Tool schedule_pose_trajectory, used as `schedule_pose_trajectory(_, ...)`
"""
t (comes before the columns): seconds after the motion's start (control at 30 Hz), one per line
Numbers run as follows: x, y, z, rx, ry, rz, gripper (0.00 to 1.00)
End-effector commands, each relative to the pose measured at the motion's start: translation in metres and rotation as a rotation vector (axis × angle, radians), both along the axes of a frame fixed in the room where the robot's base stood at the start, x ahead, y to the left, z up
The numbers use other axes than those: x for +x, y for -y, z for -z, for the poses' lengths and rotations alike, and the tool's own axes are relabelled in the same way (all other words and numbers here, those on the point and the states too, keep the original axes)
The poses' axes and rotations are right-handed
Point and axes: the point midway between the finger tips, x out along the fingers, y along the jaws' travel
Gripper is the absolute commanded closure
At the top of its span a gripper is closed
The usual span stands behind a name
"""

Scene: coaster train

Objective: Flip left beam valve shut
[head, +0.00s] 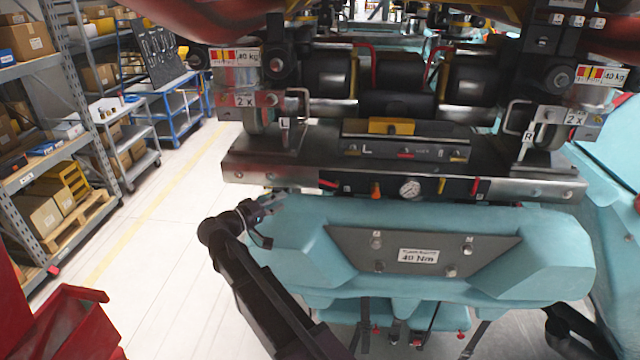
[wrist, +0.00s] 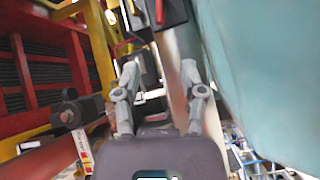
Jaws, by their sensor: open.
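A metal beam (head: 540,182) runs across the train, with an L tag at its left end and an R tag at its right. The left beam valve (head: 328,184) shows as a small red lever on the dark front strip of the beam, left of a gauge. In the wrist view a red lever (wrist: 159,12) on a black part shows at the top edge, beyond the fingertips. My gripper (head: 268,204) is just below the beam's left end, left of the valve and apart from it. In the wrist view its two fingers (wrist: 160,72) are spread, with nothing held.
An orange knob (head: 376,190), a round gauge (head: 410,188), a yellow lever (head: 441,185) and a second red lever (head: 474,186) share the strip. A teal body (head: 300,225) bulges out under the beam. Open floor (head: 165,200) lies to the left, with shelving (head: 45,150) beyond.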

Motion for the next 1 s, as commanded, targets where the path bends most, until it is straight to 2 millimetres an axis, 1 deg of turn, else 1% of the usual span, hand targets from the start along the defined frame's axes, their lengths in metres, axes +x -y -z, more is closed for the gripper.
schedule_pose_trajectory(0.27,0.004,0.006,0.0,0.0,0.0,0.003,0.47)
schedule_pose_trajectory(0.47,0.016,0.018,0.0,0.0,0.0,0.005,0.47)
schedule_pose_trajectory(1.0,0.07,0.072,0.001,0.001,-0.001,0.006,0.47)
